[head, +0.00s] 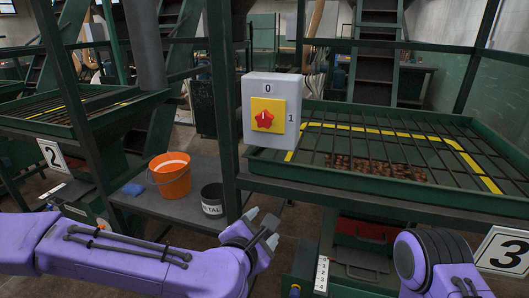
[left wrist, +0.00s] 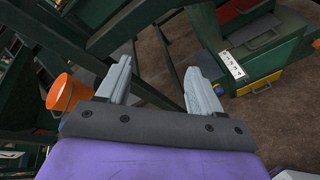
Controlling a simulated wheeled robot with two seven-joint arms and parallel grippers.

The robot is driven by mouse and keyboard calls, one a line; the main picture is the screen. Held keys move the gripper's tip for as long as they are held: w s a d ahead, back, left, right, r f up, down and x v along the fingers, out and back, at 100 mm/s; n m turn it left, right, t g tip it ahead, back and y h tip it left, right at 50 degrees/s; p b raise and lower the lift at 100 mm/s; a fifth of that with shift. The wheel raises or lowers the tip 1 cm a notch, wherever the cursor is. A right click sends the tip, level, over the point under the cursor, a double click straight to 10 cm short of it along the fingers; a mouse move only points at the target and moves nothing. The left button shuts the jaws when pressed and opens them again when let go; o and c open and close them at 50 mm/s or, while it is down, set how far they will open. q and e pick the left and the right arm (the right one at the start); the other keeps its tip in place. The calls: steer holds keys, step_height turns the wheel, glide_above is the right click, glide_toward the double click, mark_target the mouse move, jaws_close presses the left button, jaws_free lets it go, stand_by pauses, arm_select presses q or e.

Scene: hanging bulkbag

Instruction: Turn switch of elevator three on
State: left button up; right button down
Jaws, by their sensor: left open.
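The switch box (head: 272,92) is light grey and fixed to a green post in the middle of the head view. It has a yellow plate with a red star-shaped knob (head: 264,119). A "0" is marked above the plate and a "1" to its right. The white mark on the knob looks upright, towards the 0. My left gripper (head: 264,226) is open and empty, below the box and apart from it. Its two grey fingers (left wrist: 160,80) stand apart in the left wrist view. My right arm shows at the lower right, but its gripper is out of view.
A sign "3" (head: 505,251) is at the lower right and a sign "2" (head: 52,155) at the left. A green grated hopper (head: 400,180) stands right of the box. An orange bucket (head: 170,176) and a dark can (head: 213,200) stand on a grey table (head: 190,207).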

mark_target(264, 120)
arm_select(q)
step_height(264, 120, up, 21)
steer(key=a+n+t+h, duration=0.1)
steer(key=a+n+t, duration=0.25)
steer(key=n, duration=0.25)
steer(key=shift+t, duration=0.35)
steer(key=x, duration=0.3)
steer(key=p+x, duration=0.1)
steer(key=x, duration=0.2)
steer(key=p+x, duration=0.1)
steer(key=x, duration=0.3)
steer(key=shift+d, duration=0.4)
steer(key=shift+w+d+m, duration=0.15)
steer(key=shift+w+m, duration=0.15)
steer(key=shift+w, duration=0.05)
steer(key=c, duration=1.1)
